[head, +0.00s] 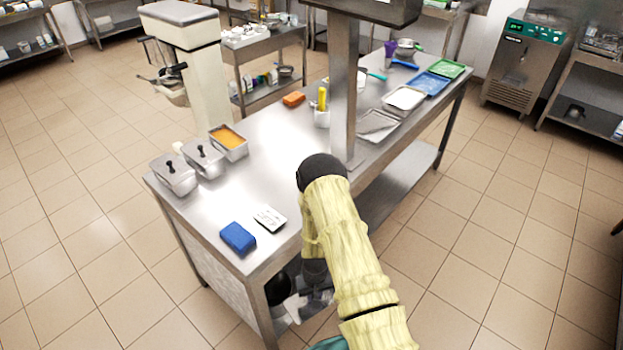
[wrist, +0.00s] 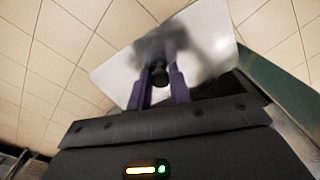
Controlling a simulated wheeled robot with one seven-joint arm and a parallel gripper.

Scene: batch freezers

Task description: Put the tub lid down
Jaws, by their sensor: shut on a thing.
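In the wrist view the tub lid (wrist: 112,76) is a shiny, flat metal plate with a black knob (wrist: 159,76). My gripper (wrist: 159,84) is shut on the knob, one finger on each side, with beige tiles behind the lid. In the head view my arm reaches down at the near side of the steel table (head: 270,130); I cannot clearly make out the gripper or held lid there. At the table's left end an open tub (head: 241,152) shows orange contents. Beside it stand two tubs (head: 205,164) (head: 174,178) covered by black-knobbed lids.
A blue block (head: 238,238) and a small white-faced item (head: 270,219) lie near the table's front left corner. A steel post (head: 343,95) rises from the table. The tabletop's middle is bare.

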